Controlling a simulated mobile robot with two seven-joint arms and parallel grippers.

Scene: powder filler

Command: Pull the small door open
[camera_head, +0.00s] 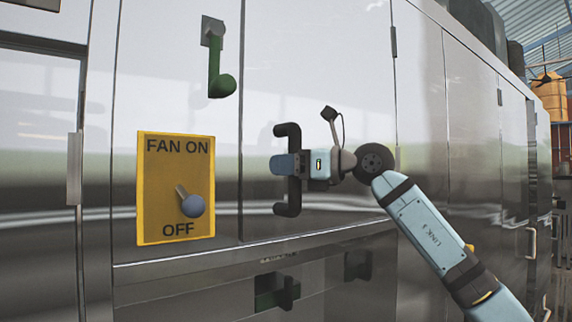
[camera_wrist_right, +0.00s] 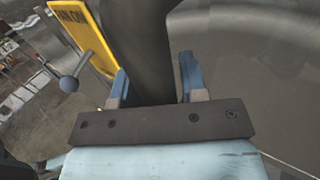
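The small door (camera_head: 330,90) is a shiny steel panel in the upper cabinet front and appears closed in the head view. Its black upright handle (camera_head: 288,133) has bent ends and stands at the door's left side. My right gripper (camera_head: 285,164) is at the middle of this handle. In the right wrist view, the two blue fingers of my gripper (camera_wrist_right: 154,85) stand either side of the dark handle bar (camera_wrist_right: 153,45). The bar nearly fills the space between them; whether both fingers press on it is unclear. My left gripper is out of view.
A yellow fan switch plate (camera_head: 150,200) with a ball-ended lever (camera_head: 190,203) is left of the handle. A green lever (camera_head: 216,68) hangs above it. A ledge (camera_head: 270,243) runs below the door, with dark handles (camera_head: 277,290) underneath. More cabinet doors continue right.

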